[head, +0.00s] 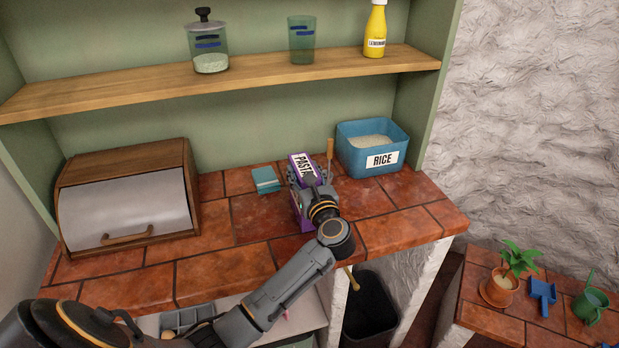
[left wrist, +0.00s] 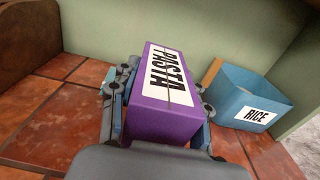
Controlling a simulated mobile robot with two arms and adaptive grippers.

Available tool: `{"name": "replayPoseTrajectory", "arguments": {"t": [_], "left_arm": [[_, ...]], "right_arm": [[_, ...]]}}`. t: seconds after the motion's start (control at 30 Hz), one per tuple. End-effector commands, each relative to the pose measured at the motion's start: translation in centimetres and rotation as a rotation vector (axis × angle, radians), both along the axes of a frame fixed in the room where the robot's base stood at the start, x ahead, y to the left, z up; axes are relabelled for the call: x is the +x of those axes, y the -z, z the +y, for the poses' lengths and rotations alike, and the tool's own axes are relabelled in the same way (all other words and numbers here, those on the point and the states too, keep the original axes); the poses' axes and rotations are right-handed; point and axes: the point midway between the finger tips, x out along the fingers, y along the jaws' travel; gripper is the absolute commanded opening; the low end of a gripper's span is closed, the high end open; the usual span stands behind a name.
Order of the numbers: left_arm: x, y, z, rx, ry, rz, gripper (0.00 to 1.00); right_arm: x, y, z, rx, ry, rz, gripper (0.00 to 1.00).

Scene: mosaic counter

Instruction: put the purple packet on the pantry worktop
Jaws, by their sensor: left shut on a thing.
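The purple packet (head: 302,168) has a white label reading PASTA and stands over the red tiled worktop (head: 235,248), between the teal cloth and the rice bin. My left gripper (head: 310,184) is shut on it from the front. In the left wrist view the packet (left wrist: 165,110) sits between the two fingers of my left gripper (left wrist: 160,112). The packet's lower part is mostly hidden by the gripper, so I cannot tell whether it touches the tiles. My right gripper is not in view.
A blue rice bin (head: 354,157) stands just right of the packet. A folded teal cloth (head: 266,180) lies to its left, and a wooden bread box (head: 125,200) stands further left. Tiles in front of the cloth are clear.

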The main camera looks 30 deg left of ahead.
Motion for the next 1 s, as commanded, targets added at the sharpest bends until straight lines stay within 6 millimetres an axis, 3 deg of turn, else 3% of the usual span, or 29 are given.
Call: {"name": "replayPoseTrajectory", "arguments": {"t": [0.47,0.5,0.57,1.0], "left_arm": [[-0.2,0.9,0.2,0.000,0.002,-0.006,0.00],[-0.2,0.9,0.2,-0.001,0.002,-0.003,0.55],[-0.2,0.9,0.2,-0.001,0.002,-0.003,0.67],[-0.4,0.7,-0.1,-0.003,0.004,-0.003,0.69]], "right_arm": [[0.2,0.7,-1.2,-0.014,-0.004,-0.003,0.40],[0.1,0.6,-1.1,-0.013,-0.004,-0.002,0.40],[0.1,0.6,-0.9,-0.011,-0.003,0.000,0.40],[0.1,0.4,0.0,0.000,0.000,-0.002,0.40]]}}
